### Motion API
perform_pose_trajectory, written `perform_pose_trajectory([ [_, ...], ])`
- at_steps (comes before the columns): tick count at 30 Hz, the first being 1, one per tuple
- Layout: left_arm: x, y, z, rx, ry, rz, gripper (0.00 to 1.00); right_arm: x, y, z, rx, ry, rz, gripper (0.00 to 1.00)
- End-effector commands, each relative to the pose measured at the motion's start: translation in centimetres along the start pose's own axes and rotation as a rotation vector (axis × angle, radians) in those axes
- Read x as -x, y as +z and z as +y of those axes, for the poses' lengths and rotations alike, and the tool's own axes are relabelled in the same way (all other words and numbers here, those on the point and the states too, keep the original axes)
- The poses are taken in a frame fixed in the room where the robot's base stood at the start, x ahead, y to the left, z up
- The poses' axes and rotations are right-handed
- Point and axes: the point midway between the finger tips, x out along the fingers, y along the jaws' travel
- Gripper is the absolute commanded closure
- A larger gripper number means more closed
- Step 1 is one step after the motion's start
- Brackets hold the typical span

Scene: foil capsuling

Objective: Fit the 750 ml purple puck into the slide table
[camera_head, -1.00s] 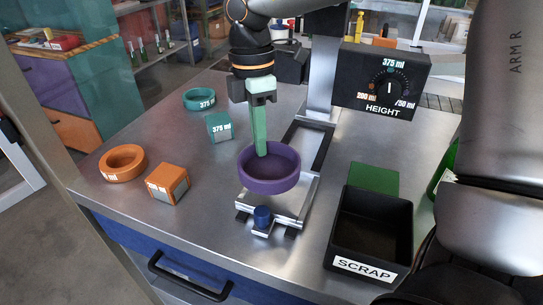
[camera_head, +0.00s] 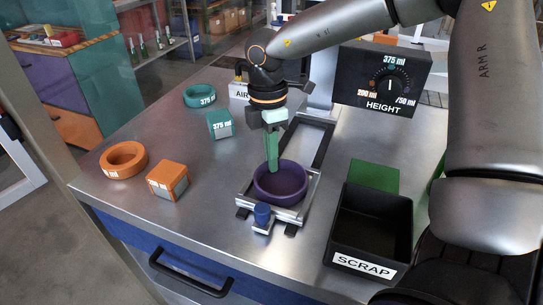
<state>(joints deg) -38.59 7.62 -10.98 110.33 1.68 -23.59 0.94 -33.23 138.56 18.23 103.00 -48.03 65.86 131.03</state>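The purple puck (camera_head: 281,190) is a round, shallow ring-shaped cup. It sits low on the slide table (camera_head: 299,212), a silver plate on dark rails with a blue knob (camera_head: 262,214) at its front. It looks level, but whether it is fully seated is hidden. My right gripper (camera_head: 273,168) points down from above, its green finger reaching the puck's far rim, left of centre, with the tip over the inside. The fingers overlap in this view, so whether they still grip the rim cannot be told. My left gripper is out of view.
An orange puck (camera_head: 123,150) and orange block (camera_head: 168,173) are at left; a teal puck (camera_head: 199,89) and teal block (camera_head: 220,117) are farther back. The black SCRAP bin (camera_head: 345,248) and green pad (camera_head: 374,176) stand right. The HEIGHT dial box (camera_head: 350,86) is behind.

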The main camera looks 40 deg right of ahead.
Motion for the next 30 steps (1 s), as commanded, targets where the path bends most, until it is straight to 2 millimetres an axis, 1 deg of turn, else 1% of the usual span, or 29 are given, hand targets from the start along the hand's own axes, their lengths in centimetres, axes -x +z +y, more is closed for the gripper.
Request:
perform_pose_trajectory([
  [1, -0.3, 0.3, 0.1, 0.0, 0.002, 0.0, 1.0, -0.4, 0.0, 0.1, 0.0, 0.0, 0.0, 1.0],
  [3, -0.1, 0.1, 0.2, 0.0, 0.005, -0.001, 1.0, -0.1, 0.0, 0.0, 0.0, 0.0, 0.0, 0.9],
  [5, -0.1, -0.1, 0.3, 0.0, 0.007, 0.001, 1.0, -0.1, 0.0, 0.0, 0.0, 0.0, 0.0, 0.84],
  [13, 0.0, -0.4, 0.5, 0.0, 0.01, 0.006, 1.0, 0.0, 0.0, 0.0, 0.0, 0.0, 0.0, 0.84],
  [16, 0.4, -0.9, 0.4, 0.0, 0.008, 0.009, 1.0, 0.5, 0.0, -0.1, 0.0, 0.0, 0.0, 0.84],
  [17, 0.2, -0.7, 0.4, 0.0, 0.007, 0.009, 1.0, 0.8, 0.0, 0.1, -0.001, 0.003, 0.0, 0.84],
  [20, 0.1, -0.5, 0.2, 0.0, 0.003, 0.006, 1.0, 2.6, 0.0, 0.1, -0.002, 0.006, 0.0, 0.84],
  [24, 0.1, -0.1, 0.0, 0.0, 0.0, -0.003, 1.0, 5.8, 0.0, 0.1, -0.002, 0.007, -0.002, 0.84],
  [30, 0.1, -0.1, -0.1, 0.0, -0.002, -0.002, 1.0, 9.8, 0.0, 0.0, -0.001, 0.004, -0.001, 0.84],
])
